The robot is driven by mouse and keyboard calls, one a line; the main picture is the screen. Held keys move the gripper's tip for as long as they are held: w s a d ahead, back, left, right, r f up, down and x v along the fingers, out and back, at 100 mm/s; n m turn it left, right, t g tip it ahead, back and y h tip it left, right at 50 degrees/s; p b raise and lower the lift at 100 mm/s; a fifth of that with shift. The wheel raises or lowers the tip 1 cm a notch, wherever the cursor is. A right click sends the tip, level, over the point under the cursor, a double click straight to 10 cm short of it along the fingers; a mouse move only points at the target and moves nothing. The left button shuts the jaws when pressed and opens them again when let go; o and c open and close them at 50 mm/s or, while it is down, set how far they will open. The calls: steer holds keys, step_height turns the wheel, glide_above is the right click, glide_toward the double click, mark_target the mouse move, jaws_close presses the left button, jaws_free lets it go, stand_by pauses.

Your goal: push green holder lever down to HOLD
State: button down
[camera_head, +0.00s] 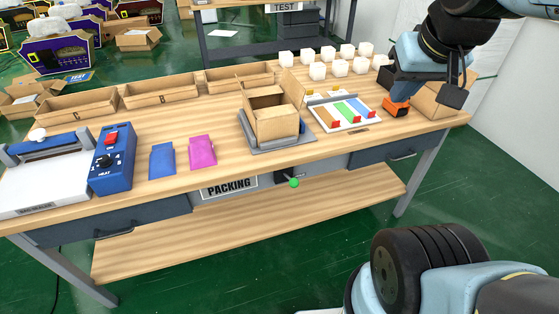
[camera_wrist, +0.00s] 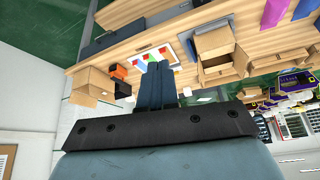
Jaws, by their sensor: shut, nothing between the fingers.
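The green holder lever is a dark lever with a round green knob (camera_head: 294,182). In the head view it sticks out under the front edge of the workbench, right of the PACKING sign. I cannot make it out in the wrist view. An open cardboard box (camera_head: 274,118) sits on a grey holder base (camera_head: 258,143) above it; the box also shows in the wrist view (camera_wrist: 217,52). My gripper (camera_head: 403,92) is at the bench's right end, well to the right of and above the knob. Its dark fingers (camera_wrist: 158,68) are shut together and empty.
An orange tool (camera_head: 397,108) lies close to my fingertips. A tray of coloured strips (camera_head: 345,125), several white cubes (camera_head: 317,71) and a cardboard box (camera_head: 437,100) stand around it. A lower shelf (camera_head: 250,222) runs under the bench. The space before the bench front looks clear.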

steer(key=shift+d, duration=0.1)
steer(key=shift+w, duration=0.1)
steer(key=w+a+f+n+g+h, duration=0.45)
steer(key=w+a+f+n, duration=0.55)
steer(key=w+a, duration=0.25)
steer(key=w+a+f+n+h, duration=0.2)
steer(key=a+f+n, duration=0.7)
steer(key=a+f, duration=0.6)
step_height(320, 180, down, 3)
steer(key=shift+a+r+n+h, duration=0.1)
steer(key=shift+a+n+h, duration=0.2)
steer(key=shift+h, duration=0.05)
